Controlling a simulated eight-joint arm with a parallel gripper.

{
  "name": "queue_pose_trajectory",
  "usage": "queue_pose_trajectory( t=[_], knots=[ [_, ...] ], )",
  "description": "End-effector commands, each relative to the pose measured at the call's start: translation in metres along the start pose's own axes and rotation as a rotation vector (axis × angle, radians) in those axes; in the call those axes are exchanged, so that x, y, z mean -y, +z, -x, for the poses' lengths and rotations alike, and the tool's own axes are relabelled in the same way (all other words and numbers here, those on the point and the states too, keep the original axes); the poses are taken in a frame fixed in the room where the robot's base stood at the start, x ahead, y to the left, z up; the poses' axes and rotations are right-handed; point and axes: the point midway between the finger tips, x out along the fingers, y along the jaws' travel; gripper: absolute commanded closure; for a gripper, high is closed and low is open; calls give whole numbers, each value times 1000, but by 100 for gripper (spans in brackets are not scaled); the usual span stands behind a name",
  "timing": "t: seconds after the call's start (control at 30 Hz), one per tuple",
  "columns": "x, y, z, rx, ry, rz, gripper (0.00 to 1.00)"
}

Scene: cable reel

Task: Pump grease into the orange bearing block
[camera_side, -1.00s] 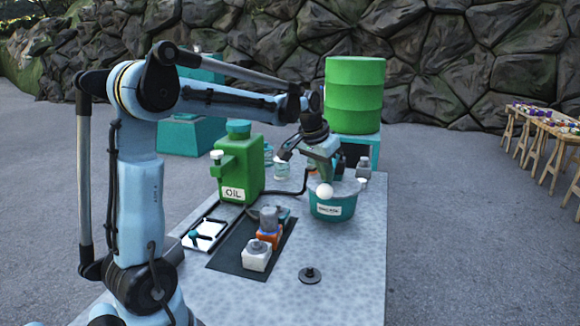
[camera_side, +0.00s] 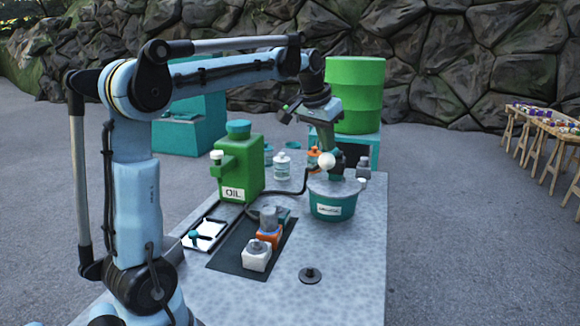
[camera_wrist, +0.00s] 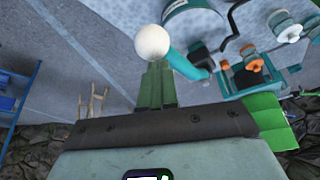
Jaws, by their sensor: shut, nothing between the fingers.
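The orange bearing block (camera_side: 269,236) sits on the dark mat, between a white block (camera_side: 256,257) and a teal block (camera_side: 283,214). A grey cylinder (camera_side: 268,217) stands above or behind it. The teal labelled pail (camera_side: 331,205) stands right of the mat. A white ball knob (camera_side: 327,160) is raised above the pail; in the wrist view the knob (camera_wrist: 153,42) ends a teal lever (camera_wrist: 187,66). My gripper (camera_side: 331,147) is shut and empty, pointing down with its tips at the knob. Its green fingers (camera_wrist: 156,70) show together just behind the knob; contact is unclear.
A green oil can (camera_side: 238,168) stands behind the mat, with a black hose (camera_side: 287,192) running near it. A tray (camera_side: 204,234) lies left of the mat and a dark disc (camera_side: 310,275) at the front. White bottles (camera_side: 282,165) and a green drum (camera_side: 355,95) stand behind.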

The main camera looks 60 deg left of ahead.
Motion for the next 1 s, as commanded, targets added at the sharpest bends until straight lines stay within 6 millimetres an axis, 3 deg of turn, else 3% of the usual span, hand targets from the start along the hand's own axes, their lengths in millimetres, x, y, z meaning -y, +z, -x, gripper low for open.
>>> queue_pose_trajectory(
  t=[0.5, 1.0],
  knots=[
    [0, -20, 48, 0, 0, 0, 100],
    [0, -21, 50, -1, 0, 0, 100]
  ],
)
